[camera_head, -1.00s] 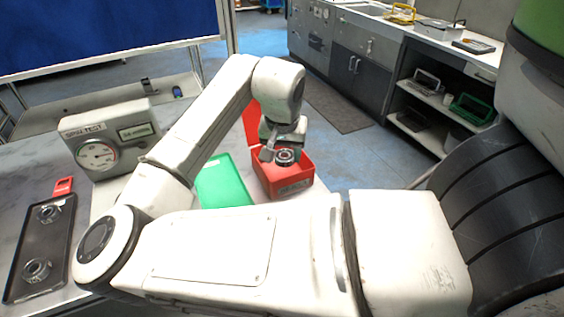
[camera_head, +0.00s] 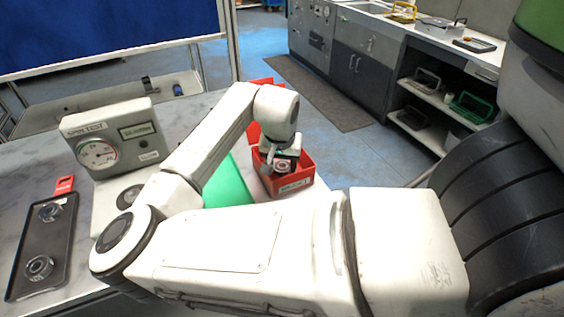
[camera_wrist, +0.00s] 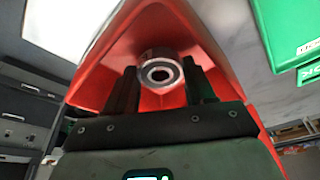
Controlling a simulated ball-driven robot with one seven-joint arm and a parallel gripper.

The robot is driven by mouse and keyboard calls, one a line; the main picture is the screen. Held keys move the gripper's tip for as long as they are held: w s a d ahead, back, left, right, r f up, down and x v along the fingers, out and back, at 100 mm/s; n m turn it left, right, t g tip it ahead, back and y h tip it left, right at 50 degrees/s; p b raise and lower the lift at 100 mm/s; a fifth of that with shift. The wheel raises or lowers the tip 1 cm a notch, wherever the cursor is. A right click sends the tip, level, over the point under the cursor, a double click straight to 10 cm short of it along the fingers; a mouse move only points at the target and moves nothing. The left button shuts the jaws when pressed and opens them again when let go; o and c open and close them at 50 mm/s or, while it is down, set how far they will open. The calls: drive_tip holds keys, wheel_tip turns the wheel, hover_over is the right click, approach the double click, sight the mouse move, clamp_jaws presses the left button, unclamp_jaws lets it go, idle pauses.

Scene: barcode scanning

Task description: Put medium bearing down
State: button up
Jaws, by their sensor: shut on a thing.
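A metal ring-shaped bearing (camera_wrist: 160,72) is between the two dark fingers of my gripper (camera_wrist: 162,88) in the wrist view. My gripper is shut on it. Red walls of an open bin (camera_wrist: 200,40) surround the bearing there. In the head view the bearing (camera_head: 283,167) shows under my gripper (camera_head: 280,160), inside the opening of the red bin (camera_head: 297,186), whose lid stands up behind. Whether the bearing touches the bin floor cannot be told.
A green bin (camera_head: 230,187) stands left of the red bin, partly behind my arm. A spin test machine (camera_head: 115,140) with a dial stands further left. A black tray (camera_head: 42,245) with two bearings lies at the far left.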

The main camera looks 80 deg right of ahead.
drive_tip(key=shift+f, duration=0.5)
drive_tip(key=o, duration=1)
drive_tip(key=shift+r, duration=0.1)
drive_tip(key=shift+r, duration=0.3)
drive_tip(key=v, duration=1.2)
drive_tip(key=shift+r, duration=0.25)
